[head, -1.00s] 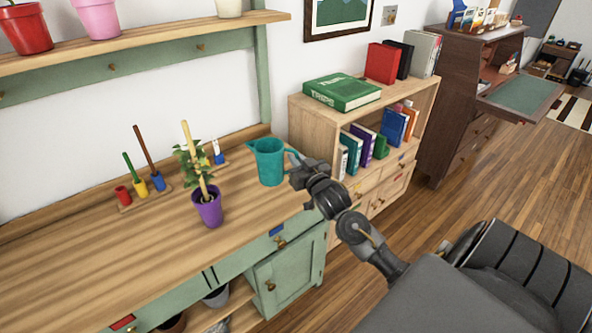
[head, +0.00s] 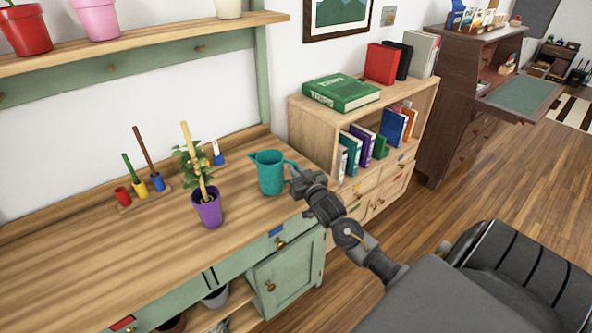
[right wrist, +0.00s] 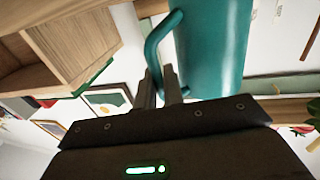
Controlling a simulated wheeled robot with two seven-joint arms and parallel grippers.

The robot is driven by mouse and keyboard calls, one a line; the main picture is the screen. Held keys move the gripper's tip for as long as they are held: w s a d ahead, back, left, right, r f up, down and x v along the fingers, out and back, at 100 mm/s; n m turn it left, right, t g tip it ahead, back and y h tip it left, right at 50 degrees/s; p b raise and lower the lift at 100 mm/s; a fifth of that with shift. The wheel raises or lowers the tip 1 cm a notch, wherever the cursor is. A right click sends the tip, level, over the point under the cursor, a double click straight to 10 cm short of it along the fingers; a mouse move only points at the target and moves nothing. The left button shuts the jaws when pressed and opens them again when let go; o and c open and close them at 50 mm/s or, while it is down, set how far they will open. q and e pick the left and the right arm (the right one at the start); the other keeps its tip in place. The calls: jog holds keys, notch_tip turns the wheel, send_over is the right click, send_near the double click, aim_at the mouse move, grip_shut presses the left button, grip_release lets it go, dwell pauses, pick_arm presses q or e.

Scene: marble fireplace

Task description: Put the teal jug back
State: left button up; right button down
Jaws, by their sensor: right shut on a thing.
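The teal jug (head: 270,174) is upright at the right end of the wooden workbench, its spout to the left and its handle to the right. My right gripper (head: 294,174) reaches in from the right and is shut on the jug's handle. In the right wrist view the two fingers (right wrist: 160,80) are at the teal handle (right wrist: 157,42), beside the jug's body (right wrist: 215,45). I cannot tell whether the jug's base touches the bench top. My left gripper is not in view.
A purple pot with a staked plant (head: 207,212) stands left of the jug. Behind it are a tool rack (head: 146,196) and a small blue item (head: 217,158). A bookcase (head: 310,120) stands to the right. The bench's left front (head: 90,270) is clear.

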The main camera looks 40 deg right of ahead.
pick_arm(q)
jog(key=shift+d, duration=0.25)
pick_arm(e)
jog(key=c, duration=1.5)
grip_release()
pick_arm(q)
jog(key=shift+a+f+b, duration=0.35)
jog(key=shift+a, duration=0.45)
pick_arm(e)
jog(key=v, duration=1.2)
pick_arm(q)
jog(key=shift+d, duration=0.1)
